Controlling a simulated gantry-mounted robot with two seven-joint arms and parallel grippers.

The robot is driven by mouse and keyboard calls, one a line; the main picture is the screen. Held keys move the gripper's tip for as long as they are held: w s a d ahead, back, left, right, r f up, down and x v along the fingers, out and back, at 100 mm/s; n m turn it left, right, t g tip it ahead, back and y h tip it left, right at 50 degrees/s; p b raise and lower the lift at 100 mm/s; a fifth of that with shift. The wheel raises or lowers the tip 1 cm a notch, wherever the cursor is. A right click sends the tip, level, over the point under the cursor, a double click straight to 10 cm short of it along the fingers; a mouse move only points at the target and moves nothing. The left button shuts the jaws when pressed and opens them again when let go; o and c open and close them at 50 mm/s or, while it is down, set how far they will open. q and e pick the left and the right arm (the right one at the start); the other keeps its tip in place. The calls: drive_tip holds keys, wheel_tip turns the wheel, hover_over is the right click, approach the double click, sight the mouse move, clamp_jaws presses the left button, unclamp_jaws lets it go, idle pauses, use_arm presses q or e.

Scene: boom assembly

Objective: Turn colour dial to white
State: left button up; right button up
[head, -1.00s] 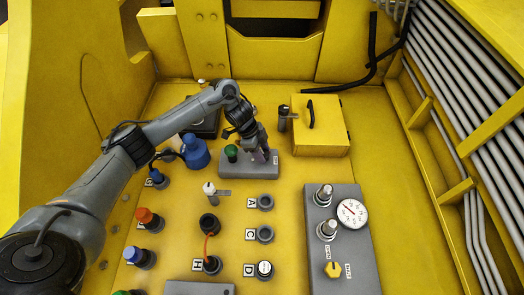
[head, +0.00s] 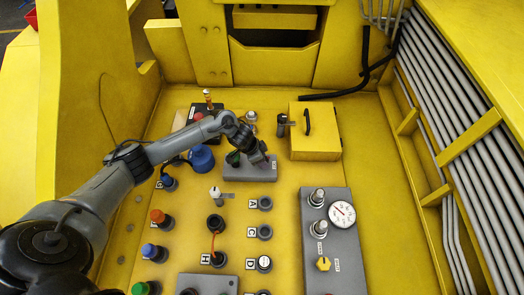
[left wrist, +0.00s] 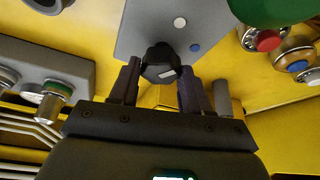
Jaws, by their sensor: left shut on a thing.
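The colour dial (left wrist: 158,60) is a black knob with a pale mark on its face, set on a grey panel (left wrist: 150,28) with a white dot (left wrist: 180,23) and a blue dot (left wrist: 195,47) beside it. In the left wrist view the two fingers of my left gripper (left wrist: 160,72) stand on either side of the knob, shut on it. The pale mark lies at the knob's lower right. In the head view my left gripper (head: 262,158) is at the grey box (head: 250,174) and hides the dial. My right gripper is not in view.
A yellow box with a black handle (head: 314,145) stands to the right. A grey panel with a gauge (head: 342,213) and several knobs and sockets lie nearer.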

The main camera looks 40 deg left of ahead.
use_arm(q)
drive_tip(key=n+p, duration=0.2)
drive_tip(key=p, duration=0.1)
drive_tip(key=n+y+p, duration=0.1)
drive_tip(key=n+p, duration=0.1)
drive_tip(key=shift+d+r+t, duration=0.2)
drive_tip(key=shift+r+t, duration=0.05)
drive_tip(key=shift+t, duration=0.05)
drive_tip(key=shift+f+n+y+p, duration=0.2)
drive_tip(key=shift+n+y+p, duration=0.3)
drive_tip(key=shift+n+p, duration=0.45)
drive_tip(key=o, duration=1)
drive_tip(key=shift+o, duration=0.2)
drive_tip(key=shift+s, duration=0.1)
drive_tip(key=p+v, duration=0.1)
drive_tip(key=v, duration=0.9)
drive_tip(key=shift+s+r, duration=0.25)
drive_tip(key=shift+r, duration=0.05)
